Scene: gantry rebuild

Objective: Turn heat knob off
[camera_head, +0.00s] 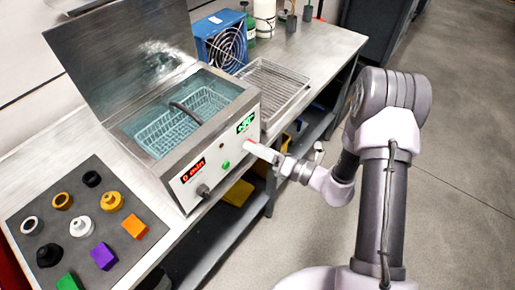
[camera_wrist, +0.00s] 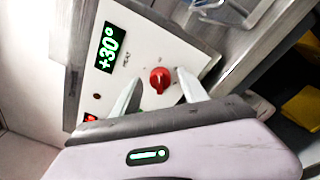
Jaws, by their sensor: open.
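The red heat knob (camera_wrist: 160,80) sits on the pale front panel (camera_wrist: 150,45) of the machine, beside a green display (camera_wrist: 108,47) reading +30°. In the wrist view my gripper (camera_wrist: 159,77) is open, with one finger on each side of the knob. Contact with the knob cannot be made out.
A wire basket (camera_head: 182,120) sits in the open machine. A red display (camera_head: 193,171), dark knob (camera_head: 203,190) and green button (camera_head: 226,165) are on the panel's left. A wire rack (camera_head: 273,88) stands to the right. A dark mat (camera_head: 68,205) holds several small parts.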

